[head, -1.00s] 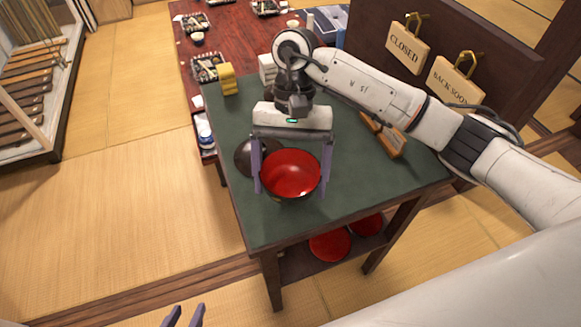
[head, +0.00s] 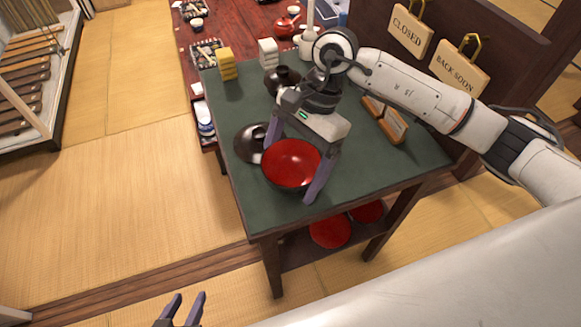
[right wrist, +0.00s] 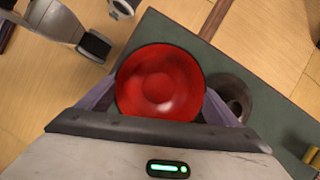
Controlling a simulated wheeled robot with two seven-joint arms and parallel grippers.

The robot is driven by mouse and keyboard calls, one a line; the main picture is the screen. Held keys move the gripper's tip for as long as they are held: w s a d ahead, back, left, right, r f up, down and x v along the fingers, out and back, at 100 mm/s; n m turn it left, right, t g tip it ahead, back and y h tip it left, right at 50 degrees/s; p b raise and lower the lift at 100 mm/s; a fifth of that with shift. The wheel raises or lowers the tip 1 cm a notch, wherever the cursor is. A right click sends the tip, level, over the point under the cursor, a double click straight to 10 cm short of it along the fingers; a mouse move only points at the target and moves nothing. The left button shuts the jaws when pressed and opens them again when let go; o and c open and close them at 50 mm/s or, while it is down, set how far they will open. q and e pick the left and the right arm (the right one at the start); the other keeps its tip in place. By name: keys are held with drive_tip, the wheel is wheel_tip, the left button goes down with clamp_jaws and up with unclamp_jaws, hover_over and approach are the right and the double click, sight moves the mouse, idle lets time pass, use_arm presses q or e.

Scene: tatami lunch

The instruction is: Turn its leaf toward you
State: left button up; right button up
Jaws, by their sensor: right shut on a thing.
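A round bowl (head: 291,160), red inside and black outside, is near the front edge of the green-topped table (head: 370,172). My right gripper (head: 286,178) is shut on the bowl, with one finger on each side of it. In the right wrist view the red bowl (right wrist: 160,82) shows from above between the two fingers (right wrist: 157,100). I cannot tell whether its base touches the table. No leaf shows on the parts in view; its outer wall is mostly hidden. My left gripper (head: 183,306) is low in the head view, its fingers apart and empty.
A dark lid (head: 246,143) lies close beside the bowl on the left. Another dark lidded vessel (head: 283,76), a yellow block (head: 226,64), a white block (head: 268,52) and wooden pieces (head: 393,125) are farther back. Red bowls (head: 330,231) sit on the lower shelf.

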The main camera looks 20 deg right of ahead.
drive_tip(key=shift+f, duration=0.15)
idle(0.3)
drive_tip(key=o, duration=1)
drive_tip(key=shift+r, duration=0.55)
drive_tip(key=shift+r+p, duration=1)
drive_tip(key=shift+r, duration=0.95)
